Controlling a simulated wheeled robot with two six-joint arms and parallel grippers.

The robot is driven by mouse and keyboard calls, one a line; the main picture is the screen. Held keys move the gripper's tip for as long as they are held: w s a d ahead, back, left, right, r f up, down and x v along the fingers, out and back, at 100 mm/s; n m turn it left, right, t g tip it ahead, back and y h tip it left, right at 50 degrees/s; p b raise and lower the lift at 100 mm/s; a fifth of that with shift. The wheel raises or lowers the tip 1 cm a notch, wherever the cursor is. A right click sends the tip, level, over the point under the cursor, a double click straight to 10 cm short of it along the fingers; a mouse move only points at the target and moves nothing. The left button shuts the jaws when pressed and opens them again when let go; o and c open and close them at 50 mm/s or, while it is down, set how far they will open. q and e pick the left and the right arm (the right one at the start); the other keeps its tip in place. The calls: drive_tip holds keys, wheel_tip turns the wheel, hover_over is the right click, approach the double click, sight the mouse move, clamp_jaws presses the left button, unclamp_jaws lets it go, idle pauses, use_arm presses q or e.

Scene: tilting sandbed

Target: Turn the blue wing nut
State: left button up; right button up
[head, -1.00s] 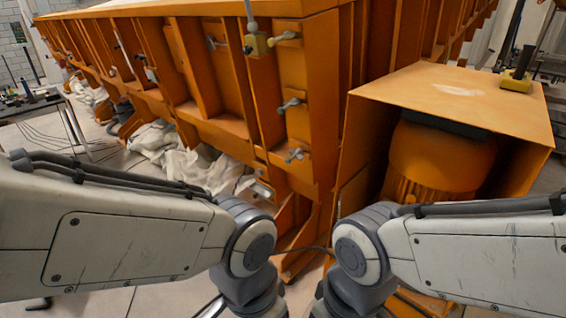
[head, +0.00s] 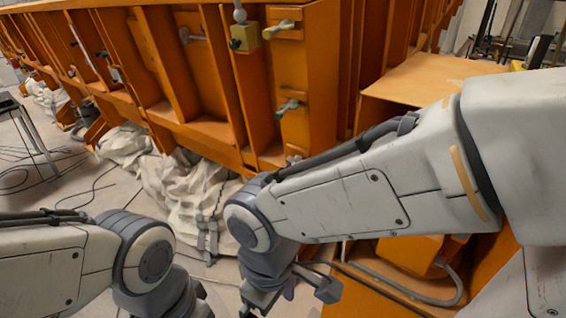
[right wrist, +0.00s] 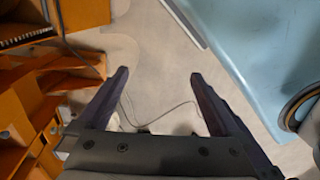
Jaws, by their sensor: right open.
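Wing nuts sit on the end upright of the orange frame (head: 312,90) in the head view. A pale tan one (head: 281,27) is at the top and a grey-green one (head: 289,106) lower down. Another below is mostly hidden by my right arm. None is clearly blue in the head view. Small pale bluish fittings (right wrist: 5,134) show on orange metal at the left of the right wrist view; I cannot tell if one is the wing nut. My right gripper (right wrist: 158,76) is open and empty, pointing at the floor, below and apart from the wing nuts. My left gripper is out of view.
A yellow block (head: 245,37) with a ball-topped knob is on the frame. White crumpled sacks (head: 185,195) lie on the floor under it. An orange box (head: 430,75) stands at the right, partly behind my right arm. A table (head: 25,125) is at far left.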

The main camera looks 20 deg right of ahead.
drive_tip(key=w+d+f+n+t+h+b, duration=0.1)
drive_tip(key=w+d+f+n+h+b, duration=0.3)
drive_tip(key=w, duration=0.5)
drive_tip(key=w+d+f+n+t+h+b, duration=0.15)
drive_tip(key=w+d+f+h+b, duration=0.25)
drive_tip(key=w+d+h+b, duration=0.4)
drive_tip(key=w+a+f+n+t+h+b, duration=0.15)
drive_tip(key=w+n+t+h+b, duration=0.75)
drive_tip(key=w, duration=1.4)
drive_tip(key=w+d+r+y, duration=0.1)
drive_tip(key=d, duration=0.1)
drive_tip(key=w+d+r+m+y, duration=0.1)
drive_tip(key=w+d, duration=0.1)
drive_tip(key=d, duration=0.1)
drive_tip(key=w+d+r+t+p, duration=0.1)
drive_tip(key=w+d, duration=0.1)
drive_tip(key=shift+d+r+m+y, duration=0.2)
drive_tip(key=shift+r+m+y, duration=0.15)
drive_tip(key=shift+y, duration=0.05)
drive_tip(key=c, duration=1.3)
drive_tip(key=shift+f+g, duration=0.1)
drive_tip(key=shift+g, duration=0.15)
